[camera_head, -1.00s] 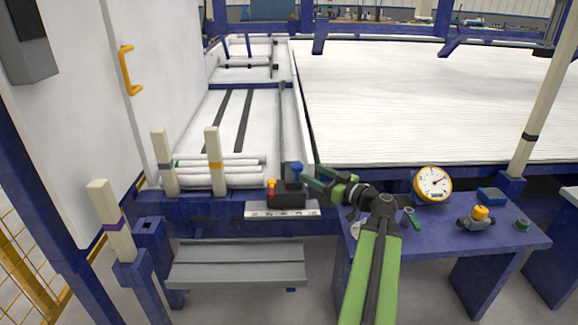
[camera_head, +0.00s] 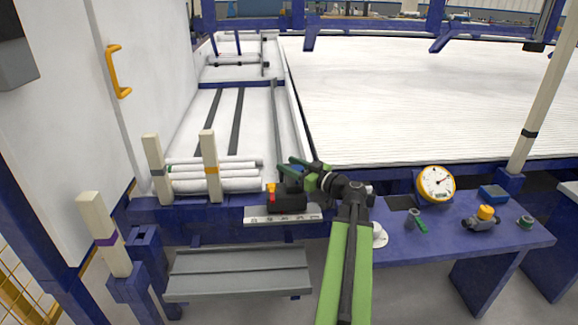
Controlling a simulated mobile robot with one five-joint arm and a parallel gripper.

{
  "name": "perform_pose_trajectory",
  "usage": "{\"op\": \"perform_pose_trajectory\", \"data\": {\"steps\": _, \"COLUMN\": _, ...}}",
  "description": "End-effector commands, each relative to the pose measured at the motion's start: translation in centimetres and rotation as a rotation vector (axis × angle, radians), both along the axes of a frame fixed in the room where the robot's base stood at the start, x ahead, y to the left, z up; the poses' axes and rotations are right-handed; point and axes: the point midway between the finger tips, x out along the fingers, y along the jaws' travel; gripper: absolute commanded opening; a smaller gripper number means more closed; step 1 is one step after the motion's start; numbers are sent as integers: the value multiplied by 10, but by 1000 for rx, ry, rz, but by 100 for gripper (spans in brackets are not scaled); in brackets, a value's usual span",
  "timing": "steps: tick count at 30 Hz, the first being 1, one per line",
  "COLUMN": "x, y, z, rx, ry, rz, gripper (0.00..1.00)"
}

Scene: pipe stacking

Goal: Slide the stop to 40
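The stop (camera_head: 290,203) is a dark block with a red and yellow knob (camera_head: 271,190) on its left. It sits above a pale scale strip (camera_head: 262,222) on the blue beam. The scale's numbers are too small to read for certain. My green gripper (camera_head: 288,166) reaches in from the right, over the stop's top right. Its two fingertips look apart. The stop's blue knob is mostly hidden by the fingers, so I cannot tell whether they touch it.
White pipes (camera_head: 215,185) lie left of the stop behind cream posts (camera_head: 211,165). A grey step or tray (camera_head: 240,272) is below. On the right, a blue table (camera_head: 450,238) holds a yellow dial gauge (camera_head: 436,184) and small parts.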

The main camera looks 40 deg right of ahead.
Motion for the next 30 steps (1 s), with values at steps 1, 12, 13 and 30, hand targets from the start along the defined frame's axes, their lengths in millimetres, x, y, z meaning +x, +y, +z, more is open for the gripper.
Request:
{"op": "perform_pose_trajectory", "data": {"steps": 1, "x": 0, "y": 0, "z": 0, "rx": 0, "ry": 0, "rz": 0, "gripper": 36}}
{"op": "perform_pose_trajectory", "data": {"steps": 12, "x": 0, "y": 0, "z": 0, "rx": 0, "ry": 0, "rz": 0, "gripper": 0}}
{"op": "perform_pose_trajectory", "data": {"steps": 13, "x": 0, "y": 0, "z": 0, "rx": 0, "ry": 0, "rz": 0, "gripper": 0}}
{"op": "perform_pose_trajectory", "data": {"steps": 30, "x": 0, "y": -5, "z": 0, "rx": 0, "ry": 1, "rz": 1, "gripper": 47}}
